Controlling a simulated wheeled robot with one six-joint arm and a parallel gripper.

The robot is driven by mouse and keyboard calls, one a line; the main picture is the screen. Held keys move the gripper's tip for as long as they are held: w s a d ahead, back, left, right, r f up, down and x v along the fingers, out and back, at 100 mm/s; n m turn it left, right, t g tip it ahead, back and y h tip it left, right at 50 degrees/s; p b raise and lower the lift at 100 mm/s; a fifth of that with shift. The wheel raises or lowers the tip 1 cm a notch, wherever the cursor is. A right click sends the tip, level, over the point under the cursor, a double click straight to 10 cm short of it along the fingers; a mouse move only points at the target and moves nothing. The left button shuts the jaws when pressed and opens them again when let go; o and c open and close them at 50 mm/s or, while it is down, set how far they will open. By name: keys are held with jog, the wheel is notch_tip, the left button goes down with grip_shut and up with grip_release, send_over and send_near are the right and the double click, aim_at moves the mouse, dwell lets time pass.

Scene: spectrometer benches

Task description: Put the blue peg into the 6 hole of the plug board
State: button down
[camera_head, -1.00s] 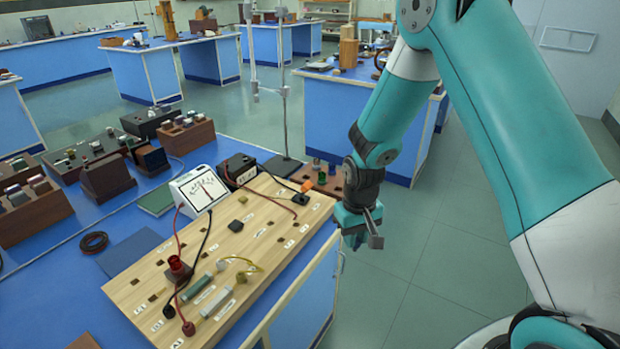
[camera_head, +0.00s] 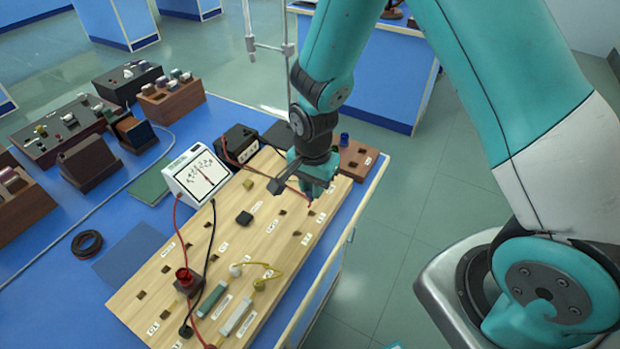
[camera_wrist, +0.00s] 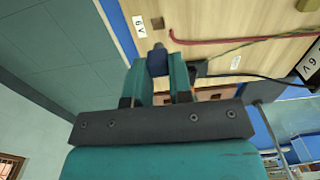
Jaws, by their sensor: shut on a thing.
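The light wooden plug board (camera_head: 285,255) lies on the blue bench, with square holes and small white labels. My gripper (camera_head: 314,190) is over the board's far right end. In the wrist view my gripper (camera_wrist: 157,66) is shut on the dark blue peg (camera_wrist: 157,60), whose grey tip points at the board. A square hole (camera_wrist: 157,23) lies just beyond the tip, beside a label (camera_wrist: 140,26) that seems to read 6 V upside down. The peg is apart from that hole in the picture; its height is unclear. In the head view my gripper hides the peg.
A brown rack (camera_head: 362,157) behind my gripper holds another blue peg (camera_head: 344,138). A white meter (camera_head: 194,174) and black box (camera_head: 236,146) stand behind the board. A red lead (camera_wrist: 230,40) runs close to the peg. Resistors and yellow leads occupy the board's near end.

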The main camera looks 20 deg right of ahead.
jog(key=shift+d+f+b, duration=0.1)
jog(key=shift+f+b, duration=2.25)
jog(key=shift+f, duration=0.8)
jog(key=c, duration=0.9)
grip_release()
jog(key=shift+c, duration=0.2)
jog(key=shift+r, duration=0.1)
notch_tip(320, 180, up, 17)
jog(key=shift+r, duration=0.15)
jog(key=shift+s, duration=0.1)
